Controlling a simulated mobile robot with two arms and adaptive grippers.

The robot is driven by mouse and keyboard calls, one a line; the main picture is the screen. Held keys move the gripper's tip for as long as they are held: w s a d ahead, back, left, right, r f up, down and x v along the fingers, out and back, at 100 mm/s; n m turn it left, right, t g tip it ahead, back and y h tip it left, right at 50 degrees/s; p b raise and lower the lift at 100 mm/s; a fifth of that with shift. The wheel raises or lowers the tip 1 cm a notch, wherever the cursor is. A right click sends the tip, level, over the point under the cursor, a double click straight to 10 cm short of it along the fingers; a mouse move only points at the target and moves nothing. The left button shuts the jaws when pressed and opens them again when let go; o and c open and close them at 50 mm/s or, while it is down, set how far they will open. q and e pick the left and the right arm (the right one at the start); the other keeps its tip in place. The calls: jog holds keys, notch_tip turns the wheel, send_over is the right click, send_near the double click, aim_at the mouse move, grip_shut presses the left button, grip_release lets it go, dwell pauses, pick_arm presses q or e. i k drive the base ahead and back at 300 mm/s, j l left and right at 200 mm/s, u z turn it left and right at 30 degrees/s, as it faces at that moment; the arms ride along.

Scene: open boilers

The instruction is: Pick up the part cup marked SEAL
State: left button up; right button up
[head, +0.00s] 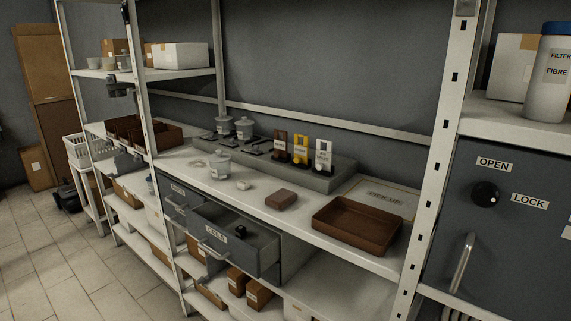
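A grey lidded cup (219,166) with a pale label stands upright on the shelf worktop, left of centre. Two similar lidded cups, a left one (224,125) and a right one (244,129), stand farther back on a long grey rack. The cup markings are too small to read, so I cannot tell which one is marked SEAL.
A drawer (231,237) stands open below the worktop. A small pale piece (243,185), a brown block (281,199) and a brown tray (355,226) lie right of the front cup. Tagged holders (300,148) stand behind. A shelf post (143,80) rises at left; a grey cabinet (510,240) stands right.

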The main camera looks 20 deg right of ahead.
aim_at(221, 171)
jog(key=z, duration=0.15)
jog(key=i+j, duration=0.15)
jog(key=j, duration=0.2)
jog(key=i+j, duration=0.1)
jog(key=j, duration=0.25)
jog(key=i+j, duration=0.15)
jog(key=j, duration=0.2)
jog(key=i+j, duration=0.1)
jog(key=j, duration=0.25)
